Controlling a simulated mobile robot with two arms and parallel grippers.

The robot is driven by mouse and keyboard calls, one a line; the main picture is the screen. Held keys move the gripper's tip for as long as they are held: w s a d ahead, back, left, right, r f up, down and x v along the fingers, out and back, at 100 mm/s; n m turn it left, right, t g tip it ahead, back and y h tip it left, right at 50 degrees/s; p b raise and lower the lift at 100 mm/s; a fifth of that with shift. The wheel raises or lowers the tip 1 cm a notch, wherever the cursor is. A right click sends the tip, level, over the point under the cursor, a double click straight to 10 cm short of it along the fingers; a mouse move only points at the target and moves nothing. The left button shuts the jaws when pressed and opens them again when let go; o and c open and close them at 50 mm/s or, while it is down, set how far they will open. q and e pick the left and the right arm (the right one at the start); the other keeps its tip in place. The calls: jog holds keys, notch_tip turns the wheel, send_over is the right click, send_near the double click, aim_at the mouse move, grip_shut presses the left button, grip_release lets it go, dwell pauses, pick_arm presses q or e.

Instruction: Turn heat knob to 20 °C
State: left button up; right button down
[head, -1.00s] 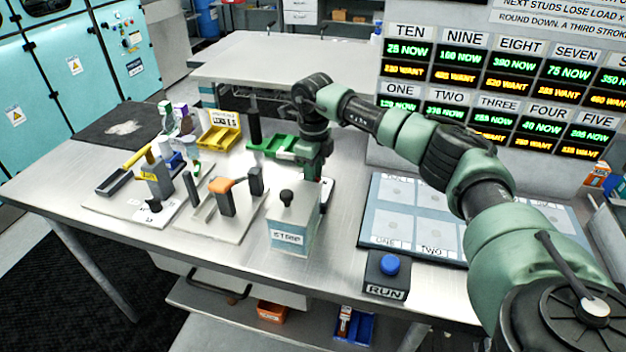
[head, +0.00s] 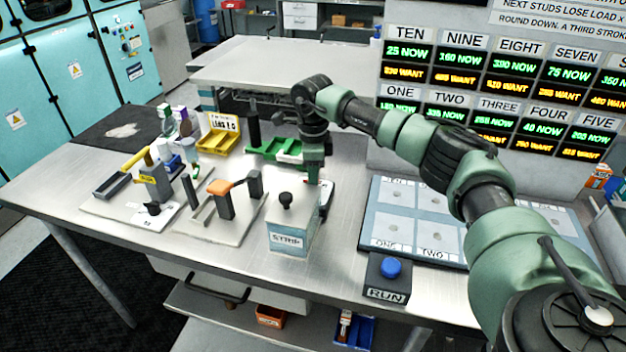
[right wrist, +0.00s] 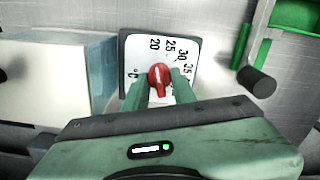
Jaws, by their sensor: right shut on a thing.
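The heat knob (right wrist: 159,77) is red with a white pointer line, on a white dial plate (right wrist: 136,52) marked 20, 25, 30, 35 and °C. In the right wrist view the pointer points roughly up toward the 20 side; its exact reading is unclear. My right gripper (right wrist: 160,88) is shut on the knob, with a green finger on each side. In the head view the right gripper (head: 314,178) reaches down at the dial behind the STRIP box, and the knob is mostly hidden. My left gripper is not in view.
The STRIP box (head: 291,235) with a black top knob stands close in front of the gripper. A green tray (head: 277,149) lies behind. The blue RUN button (head: 390,267) and a marked mat (head: 365,210) lie to the right. A lever fixture (head: 226,203) stands left.

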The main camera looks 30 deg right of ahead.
jog(key=c, duration=1.1)
grip_release()
jog(key=shift+c, duration=0.2)
notch_tip(320, 180, up, 8)
jog(key=shift+f+b, duration=0.1)
jog(key=shift+b, duration=0.7)
